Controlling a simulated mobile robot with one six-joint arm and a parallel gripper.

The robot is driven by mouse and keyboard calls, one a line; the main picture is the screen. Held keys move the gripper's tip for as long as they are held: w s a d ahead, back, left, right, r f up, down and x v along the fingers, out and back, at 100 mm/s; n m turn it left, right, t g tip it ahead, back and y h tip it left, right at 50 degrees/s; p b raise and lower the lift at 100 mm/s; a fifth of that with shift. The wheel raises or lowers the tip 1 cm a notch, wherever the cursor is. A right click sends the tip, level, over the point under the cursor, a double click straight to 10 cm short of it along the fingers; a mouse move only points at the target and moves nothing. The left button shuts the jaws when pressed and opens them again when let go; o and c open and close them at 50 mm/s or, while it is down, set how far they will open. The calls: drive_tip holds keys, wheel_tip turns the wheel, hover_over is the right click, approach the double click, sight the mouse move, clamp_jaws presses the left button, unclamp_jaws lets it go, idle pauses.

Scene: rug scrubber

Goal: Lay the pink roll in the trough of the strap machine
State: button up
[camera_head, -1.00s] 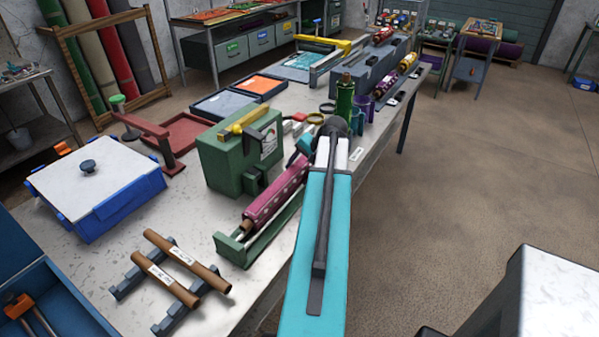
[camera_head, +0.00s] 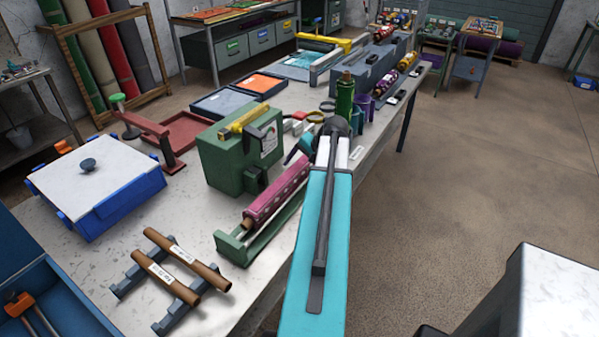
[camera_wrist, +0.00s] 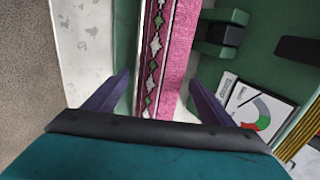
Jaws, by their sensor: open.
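The pink roll (camera_head: 277,195), patterned with a brown core end, lies lengthwise in or just over the green trough (camera_head: 236,252) of the strap machine (camera_head: 228,165). I cannot tell if it rests on the trough floor. In the wrist view the pink roll (camera_wrist: 168,60) runs between my fingers, with a green trough strip (camera_wrist: 125,45) on its left and the green machine body with a gauge on its right. My gripper (camera_wrist: 161,78) is open, its purple fingers apart on either side of the roll, not visibly touching it.
Brown tubes (camera_head: 187,262) lie on a dark rack at the table's front. A blue box with a white lid (camera_head: 95,180) stands at left.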

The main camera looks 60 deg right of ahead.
drive_tip(key=b+v, duration=0.2)
drive_tip(key=v, duration=0.9)
drive_tip(key=shift+r, duration=0.3)
drive_tip(key=shift+s, duration=0.1)
idle(0.4)
